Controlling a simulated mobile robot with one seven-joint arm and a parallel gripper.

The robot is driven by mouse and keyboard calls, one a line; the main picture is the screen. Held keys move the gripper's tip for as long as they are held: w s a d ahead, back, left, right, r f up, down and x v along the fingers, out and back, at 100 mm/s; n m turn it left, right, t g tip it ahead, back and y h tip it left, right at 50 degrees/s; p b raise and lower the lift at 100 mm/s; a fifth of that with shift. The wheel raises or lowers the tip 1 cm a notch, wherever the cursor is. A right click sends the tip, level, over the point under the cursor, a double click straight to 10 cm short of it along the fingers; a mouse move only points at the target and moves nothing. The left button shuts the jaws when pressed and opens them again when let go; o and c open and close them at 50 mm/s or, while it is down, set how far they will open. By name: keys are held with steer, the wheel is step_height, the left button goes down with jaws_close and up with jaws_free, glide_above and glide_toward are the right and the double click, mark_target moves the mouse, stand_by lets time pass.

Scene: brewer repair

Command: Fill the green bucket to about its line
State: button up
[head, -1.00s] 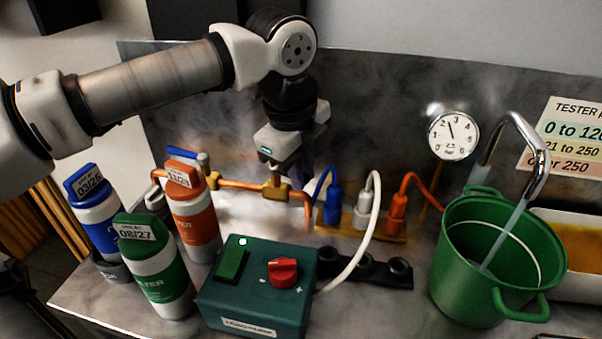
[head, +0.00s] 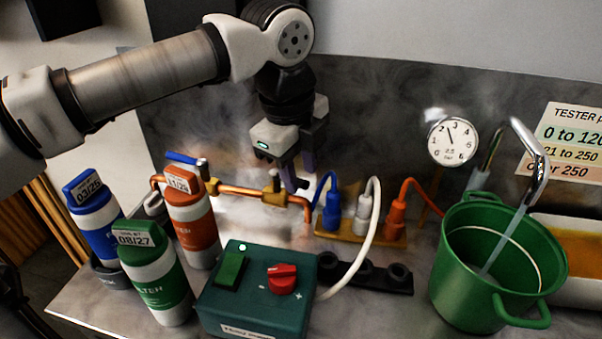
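The green bucket (head: 467,290) stands upright at the right, with a pale line (head: 528,250) around its inner wall. A stream of water (head: 505,245) runs from the curved metal spout (head: 533,165) into it. The water surface is too dark to place against the line. A copper pipe (head: 240,190) behind the cartridges carries a blue lever (head: 183,158) at its left and a brass fitting (head: 272,192) further right. My gripper (head: 298,178) points down just above and behind the pipe's right part. Its fingers look apart, with nothing seen between them.
Blue (head: 95,222), orange (head: 192,222) and green (head: 158,290) cartridges stand at the left. A teal control box (head: 255,305) with a red knob (head: 282,279) sits in front. Colored hoses and a dial gauge (head: 453,141) stand between my gripper and the bucket.

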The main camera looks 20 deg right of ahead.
step_height(320, 180, up, 12)
steer(key=s+a, duration=0.1)
steer(key=a, duration=0.1)
steer(key=shift+s+p, duration=0.15)
steer(key=shift+p, duration=0.2)
steer(key=shift+f, duration=0.15)
